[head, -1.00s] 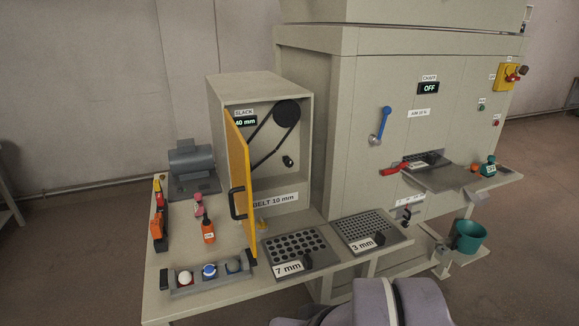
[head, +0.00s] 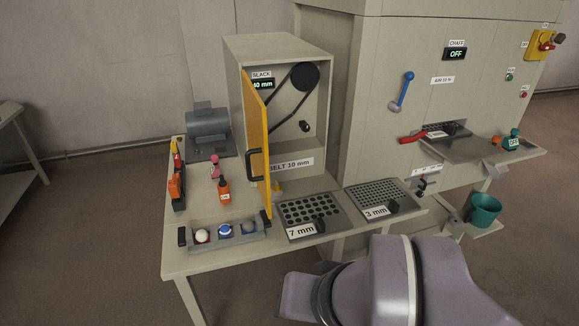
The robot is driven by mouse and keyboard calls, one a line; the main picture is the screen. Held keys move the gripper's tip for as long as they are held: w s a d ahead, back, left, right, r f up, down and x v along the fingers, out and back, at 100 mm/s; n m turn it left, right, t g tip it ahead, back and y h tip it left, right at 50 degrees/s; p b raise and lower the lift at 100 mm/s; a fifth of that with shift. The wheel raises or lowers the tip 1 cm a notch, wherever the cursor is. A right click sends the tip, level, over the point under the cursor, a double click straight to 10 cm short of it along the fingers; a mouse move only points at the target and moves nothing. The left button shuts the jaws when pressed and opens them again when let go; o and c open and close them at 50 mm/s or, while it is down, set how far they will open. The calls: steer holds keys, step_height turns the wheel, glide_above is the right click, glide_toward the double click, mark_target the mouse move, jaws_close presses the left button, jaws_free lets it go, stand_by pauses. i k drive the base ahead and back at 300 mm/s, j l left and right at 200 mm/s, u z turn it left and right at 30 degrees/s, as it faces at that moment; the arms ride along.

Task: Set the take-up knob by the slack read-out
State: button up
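The slack read-out (head: 262,86) is a small dark display with green digits under a SLACK label, at the upper left inside the open belt box. It appears to read 40 mm, with its left edge partly covered by the door. A small dark knob (head: 305,127), probably the take-up knob, sits low on the right of the box's back panel. A black belt (head: 281,104) runs down from a dark pulley (head: 304,77). The yellow door (head: 257,140) stands open toward the front. My gripper is out of view; only part of my arm shows at the bottom.
The bench carries a grey motor (head: 208,128), an orange bottle (head: 224,191), a rack (head: 243,237) of coloured balls and two sieve plates, 7 mm (head: 312,211) and 3 mm (head: 380,194). A large machine with a blue lever (head: 402,91) stands at right.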

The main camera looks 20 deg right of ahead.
mark_target(305, 128)
steer(key=i+l+z, duration=0.15)
steer(key=z, duration=0.15)
steer(key=i+l+z, duration=0.1)
steer(key=i+z, duration=0.2)
steer(key=i+j, duration=0.4)
steer(key=j, duration=0.1)
